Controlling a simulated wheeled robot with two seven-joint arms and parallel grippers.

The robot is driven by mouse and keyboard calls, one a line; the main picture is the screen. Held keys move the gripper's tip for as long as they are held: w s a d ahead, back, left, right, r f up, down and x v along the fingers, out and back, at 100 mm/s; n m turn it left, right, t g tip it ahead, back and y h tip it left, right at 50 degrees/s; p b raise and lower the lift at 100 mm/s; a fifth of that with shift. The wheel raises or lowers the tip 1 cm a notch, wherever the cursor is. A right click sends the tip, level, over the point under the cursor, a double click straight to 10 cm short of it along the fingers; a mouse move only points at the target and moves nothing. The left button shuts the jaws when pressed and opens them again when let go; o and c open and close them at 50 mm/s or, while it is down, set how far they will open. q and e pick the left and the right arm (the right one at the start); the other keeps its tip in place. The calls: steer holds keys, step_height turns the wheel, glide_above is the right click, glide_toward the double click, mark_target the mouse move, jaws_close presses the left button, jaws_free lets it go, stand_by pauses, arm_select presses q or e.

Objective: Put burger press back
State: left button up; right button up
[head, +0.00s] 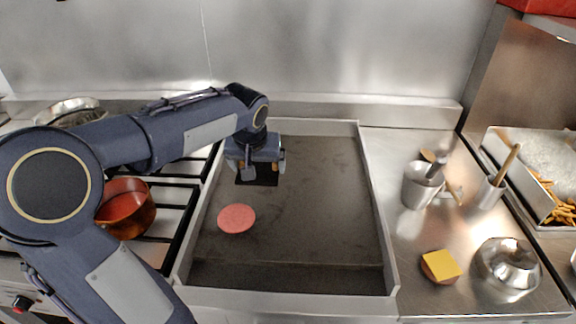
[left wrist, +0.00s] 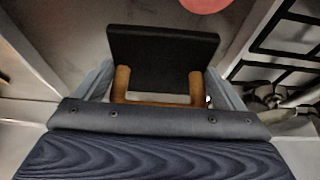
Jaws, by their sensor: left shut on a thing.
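The burger press is a black flat plate with a wooden handle. In the left wrist view the press (left wrist: 160,48) sits between the fingers of my left gripper (left wrist: 155,88), with its wooden handle between them. In the head view the left gripper (head: 255,165) is over the back left part of the griddle, and the dark press plate (head: 258,180) shows beneath it. I cannot tell whether the plate touches the griddle. My right gripper is in neither view.
A pink patty (head: 236,218) lies on the griddle (head: 330,220). A stove with a copper pot (head: 126,208) is at the left. On the right counter are a metal utensil holder (head: 420,188), a cheese-topped patty (head: 440,266) and a steel dome (head: 506,265). The griddle's right side is clear.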

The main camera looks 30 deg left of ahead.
arm_select(q)
steer(key=w+a+f+p, duration=0.1)
steer(key=w+a+f, duration=0.1)
steer(key=w, duration=0.1)
steer(key=w+a+f+p, duration=0.1)
steer(key=w+a+f, duration=0.2)
steer(key=w, duration=0.1)
steer(key=w+a+f+p, duration=0.1)
steer(key=w+a+f, duration=0.2)
steer(key=shift+w+f, duration=0.15)
steer(key=shift+w, duration=0.1)
steer(key=shift+w+a+f+p, duration=0.3)
steer(key=shift+f+p, duration=0.1)
steer(key=shift+f, duration=0.15)
step_height(320, 180, down, 3)
steer(key=shift+f, duration=0.1)
steer(key=o, duration=1)
steer(key=shift+f, duration=0.2)
steer(key=shift+o, duration=0.5)
